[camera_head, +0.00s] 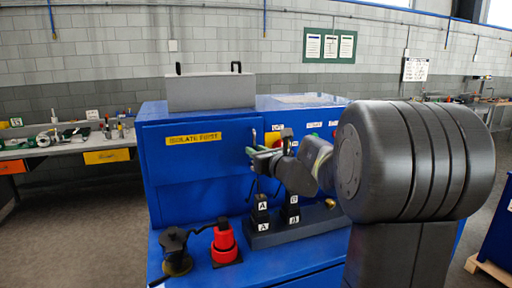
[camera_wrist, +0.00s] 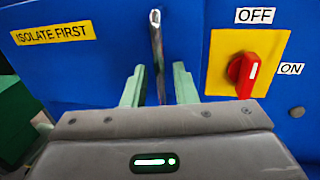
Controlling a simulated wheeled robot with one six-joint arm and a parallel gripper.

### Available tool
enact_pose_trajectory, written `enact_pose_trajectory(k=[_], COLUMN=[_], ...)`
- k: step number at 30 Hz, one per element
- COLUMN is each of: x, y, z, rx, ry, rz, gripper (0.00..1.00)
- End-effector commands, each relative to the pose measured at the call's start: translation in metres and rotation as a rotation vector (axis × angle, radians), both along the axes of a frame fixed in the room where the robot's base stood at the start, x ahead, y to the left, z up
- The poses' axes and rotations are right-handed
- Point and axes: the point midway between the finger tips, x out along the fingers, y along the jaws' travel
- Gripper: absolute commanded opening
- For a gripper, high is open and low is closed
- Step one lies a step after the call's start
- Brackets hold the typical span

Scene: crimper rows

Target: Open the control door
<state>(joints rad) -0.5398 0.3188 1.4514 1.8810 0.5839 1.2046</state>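The control door (camera_head: 195,165) is a blue panel with a yellow "ISOLATE FIRST" label (camera_wrist: 53,33), and it looks closed. A slim upright metal handle (camera_wrist: 156,45) stands at its right side. My gripper (camera_wrist: 158,75) is open, with one green finger on each side of the handle's lower part. Gaps show beside the handle, and I cannot tell whether either finger touches it. In the head view my gripper (camera_head: 257,153) is in front of the door's right edge. A red rotary switch (camera_wrist: 242,73) sits on a yellow plate right of the handle, between "OFF" above and "ON" at right.
Below the door, a blue ledge (camera_head: 290,262) carries a red device (camera_head: 224,243), a black device (camera_head: 176,250) and a dark block with labelled black pieces (camera_head: 262,212). A grey box (camera_head: 211,92) sits on top of the cabinet. A workbench (camera_head: 75,146) stands at left.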

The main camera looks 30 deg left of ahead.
Motion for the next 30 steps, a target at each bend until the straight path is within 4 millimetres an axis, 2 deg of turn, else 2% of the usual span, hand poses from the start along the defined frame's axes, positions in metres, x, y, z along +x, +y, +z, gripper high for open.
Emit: enact_pose_trajectory(k=[6,16,20,30], x=[0.009,0.01,0.01,0.006], y=[0.017,0.019,0.019,0.02], z=[0.001,0.0,0.0,0.0], rx=[0.0,0.0,0.0,0.0], ry=[-0.001,-0.001,-0.001,-0.001], rz=[0.0,0.0,0.0,0.001], gripper=[0.26,0.26,0.0,0.0])
